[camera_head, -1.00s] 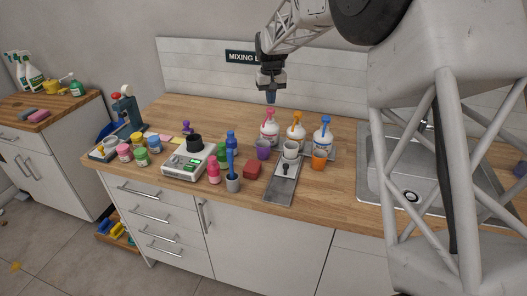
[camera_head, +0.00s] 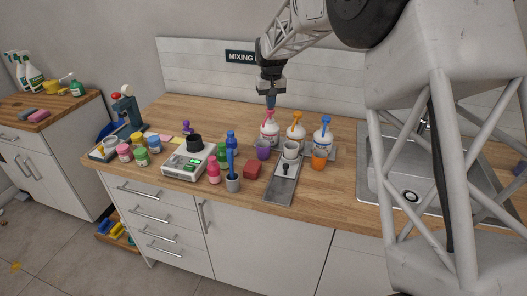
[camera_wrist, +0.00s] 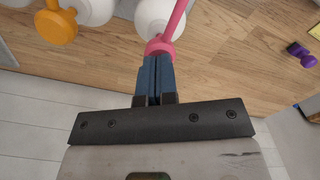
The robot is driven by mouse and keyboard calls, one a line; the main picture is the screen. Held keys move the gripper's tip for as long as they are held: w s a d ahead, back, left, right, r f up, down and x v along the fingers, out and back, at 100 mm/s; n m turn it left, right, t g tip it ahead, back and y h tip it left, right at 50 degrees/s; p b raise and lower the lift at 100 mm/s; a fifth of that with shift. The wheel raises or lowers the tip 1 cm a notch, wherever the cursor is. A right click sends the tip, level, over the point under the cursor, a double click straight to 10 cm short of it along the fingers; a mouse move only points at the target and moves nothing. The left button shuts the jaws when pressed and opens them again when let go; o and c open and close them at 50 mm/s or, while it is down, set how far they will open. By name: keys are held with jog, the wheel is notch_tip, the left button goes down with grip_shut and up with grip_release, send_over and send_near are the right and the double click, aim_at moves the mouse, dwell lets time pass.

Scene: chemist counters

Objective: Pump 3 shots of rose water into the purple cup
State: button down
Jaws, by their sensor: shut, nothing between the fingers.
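Three white bottles with coloured pumps stand in a row at the back of the counter. The pink-pump bottle (camera_head: 270,131) is leftmost, then the orange-pump bottle (camera_head: 296,131) and the blue-pump bottle (camera_head: 322,139); I cannot read their labels. The purple cup (camera_head: 263,150) stands upright in front of the pink-pump bottle; its inside is not clear. My gripper (camera_head: 271,106) points down right over the pink pump, shut and empty. In the wrist view, its closed blue fingers (camera_wrist: 157,62) reach the pink pump head (camera_wrist: 160,46); I cannot tell whether they press on it.
A white cup (camera_head: 290,150) stands on a metal tray (camera_head: 281,190), with an orange cup (camera_head: 317,161) to its right. A red block (camera_head: 252,169), a scale (camera_head: 185,163) and small jars are on the left. The sink (camera_head: 400,185) is at right.

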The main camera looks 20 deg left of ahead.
jog(key=shift+f, duration=1)
jog(key=shift+r, duration=1.85)
jog(key=shift+f, duration=1.85)
jog(key=shift+r, duration=1.85)
jog(key=shift+r, duration=0.15)
jog(key=shift+r, duration=2.9)
